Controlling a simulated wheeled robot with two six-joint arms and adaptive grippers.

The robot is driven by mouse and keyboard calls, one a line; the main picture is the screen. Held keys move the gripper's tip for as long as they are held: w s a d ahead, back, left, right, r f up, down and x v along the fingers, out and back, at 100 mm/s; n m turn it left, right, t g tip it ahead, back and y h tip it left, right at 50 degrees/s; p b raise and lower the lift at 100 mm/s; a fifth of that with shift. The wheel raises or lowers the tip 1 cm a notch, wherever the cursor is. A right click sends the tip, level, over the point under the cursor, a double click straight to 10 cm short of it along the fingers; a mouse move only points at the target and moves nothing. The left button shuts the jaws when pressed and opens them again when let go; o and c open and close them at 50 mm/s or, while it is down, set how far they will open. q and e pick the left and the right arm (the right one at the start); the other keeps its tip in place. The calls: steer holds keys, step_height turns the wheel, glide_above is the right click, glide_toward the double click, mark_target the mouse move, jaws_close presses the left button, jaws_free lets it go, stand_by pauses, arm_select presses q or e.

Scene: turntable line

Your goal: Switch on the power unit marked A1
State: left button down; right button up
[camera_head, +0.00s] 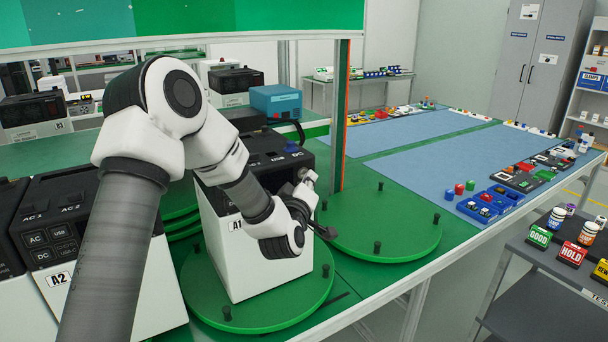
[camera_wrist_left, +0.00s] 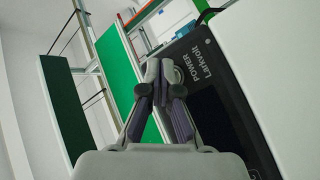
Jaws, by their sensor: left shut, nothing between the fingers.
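The power unit marked A1 (camera_head: 232,255) is a white box with a dark top on a green turntable disc (camera_head: 300,305). Its A1 label is partly covered by my left arm. My left gripper (camera_head: 307,178) is at the unit's right side near the upper edge, shut and empty. In the left wrist view, my left gripper (camera_wrist_left: 160,70) has its fingertips beside the word POWER on the unit's dark panel (camera_wrist_left: 215,85). A round part behind the fingertips is mostly hidden. I cannot tell whether the fingertips touch it. My right gripper is not in view.
A unit marked A2 (camera_head: 60,270) stands to the left. An empty green disc with pegs (camera_head: 385,225) lies to the right. A green post (camera_head: 339,115) rises behind the gripper. Blue mats (camera_head: 430,165) and small parts lie farther right.

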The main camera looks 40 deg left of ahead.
arm_select(q)
steer(key=shift+w+a, duration=0.2)
steer(key=shift+a, duration=0.25)
stand_by(0.6)
steer(key=shift+d, duration=0.1)
steer(key=shift+s+d+b, duration=0.3)
steer(key=shift+d+b, duration=0.1)
steer(key=shift+d, duration=0.25)
steer(key=d, duration=0.1)
steer(key=s+d+b, duration=0.1)
steer(key=d, duration=0.1)
steer(key=s+d, duration=0.1)
steer(key=shift+d+b, duration=0.3)
steer(key=shift+b, duration=0.05)
stand_by(0.7)
